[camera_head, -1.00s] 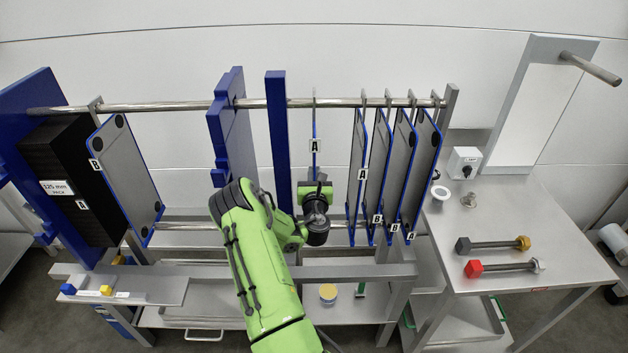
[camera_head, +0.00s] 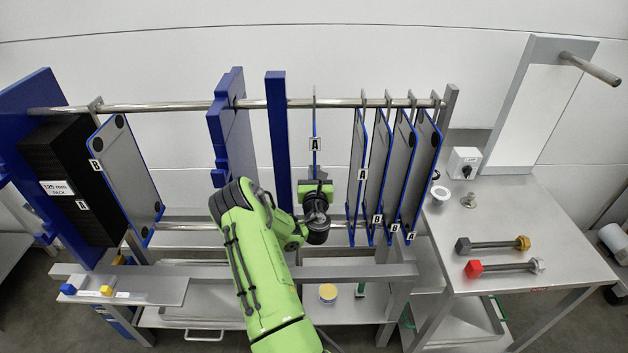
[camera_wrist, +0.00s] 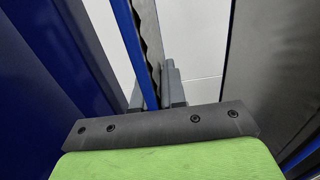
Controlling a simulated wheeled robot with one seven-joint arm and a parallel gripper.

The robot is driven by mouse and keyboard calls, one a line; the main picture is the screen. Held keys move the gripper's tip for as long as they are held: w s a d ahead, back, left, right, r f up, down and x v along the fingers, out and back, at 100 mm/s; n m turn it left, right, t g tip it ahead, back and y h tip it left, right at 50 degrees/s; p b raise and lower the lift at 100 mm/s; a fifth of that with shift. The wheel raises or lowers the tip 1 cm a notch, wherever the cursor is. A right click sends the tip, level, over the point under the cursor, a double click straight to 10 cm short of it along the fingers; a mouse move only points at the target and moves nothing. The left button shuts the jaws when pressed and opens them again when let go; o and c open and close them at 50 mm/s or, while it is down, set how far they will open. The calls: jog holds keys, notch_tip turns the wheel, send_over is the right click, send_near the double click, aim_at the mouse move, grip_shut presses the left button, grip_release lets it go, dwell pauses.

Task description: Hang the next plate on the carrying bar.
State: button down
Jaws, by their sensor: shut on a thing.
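A thin plate labelled A (camera_head: 314,144) stands upright, nearly edge-on, between a blue upright (camera_head: 278,140) and the row of plates to the right. Its hook is at the height of the carrying bar (camera_head: 340,102); I cannot tell whether it rests on the bar. My gripper (camera_head: 315,186) is shut on this plate's lower part. In the wrist view the fingers (camera_wrist: 158,92) are either side of the plate (camera_wrist: 147,50), with its blue edge showing. Several grey, blue-edged plates (camera_head: 375,165) marked A and B hang on the bar further right.
At left, a grey plate marked B (camera_head: 128,175) hangs beside a black pack (camera_head: 70,170). A blue slab (camera_head: 232,125) stands left of the blue upright. A side table (camera_head: 520,220) at right holds two bolts and a switch box (camera_head: 465,162).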

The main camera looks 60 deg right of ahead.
jog(key=shift+w+d+r+p, duration=0.35)
jog(key=shift+d+r+p, duration=0.15)
jog(key=shift+r+p, duration=0.2)
jog(key=shift+a+f, duration=0.1)
jog(key=shift+f, duration=0.05)
jog(key=b+v, duration=0.7)
jog(key=b, duration=0.3)
dwell(0.9)
